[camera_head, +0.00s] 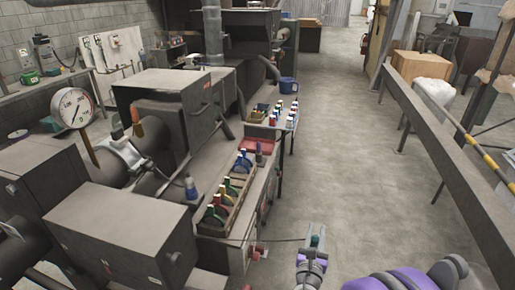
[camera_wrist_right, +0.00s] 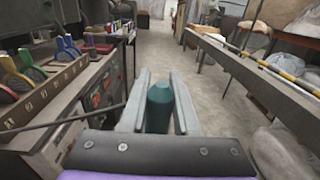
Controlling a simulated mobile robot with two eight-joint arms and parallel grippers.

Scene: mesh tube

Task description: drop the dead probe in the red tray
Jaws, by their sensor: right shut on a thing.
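My right gripper (camera_head: 315,232) is over the aisle floor, to the right of the bench. It also shows in the wrist view (camera_wrist_right: 161,76). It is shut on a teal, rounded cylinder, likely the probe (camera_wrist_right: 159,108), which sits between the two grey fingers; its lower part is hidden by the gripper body. A bit of the teal thing shows in the head view (camera_head: 315,241). The red tray (camera_head: 254,147) lies on the bench, farther off and to the left of the gripper. My left gripper is not in view.
A wooden rack (camera_head: 210,230) with several coloured handles stands on the bench, nearer than the tray. Several small bottles (camera_head: 285,114) and a blue mug (camera_head: 288,85) are behind the tray. A long grey beam (camera_head: 430,125) runs along the right. The aisle floor between is clear.

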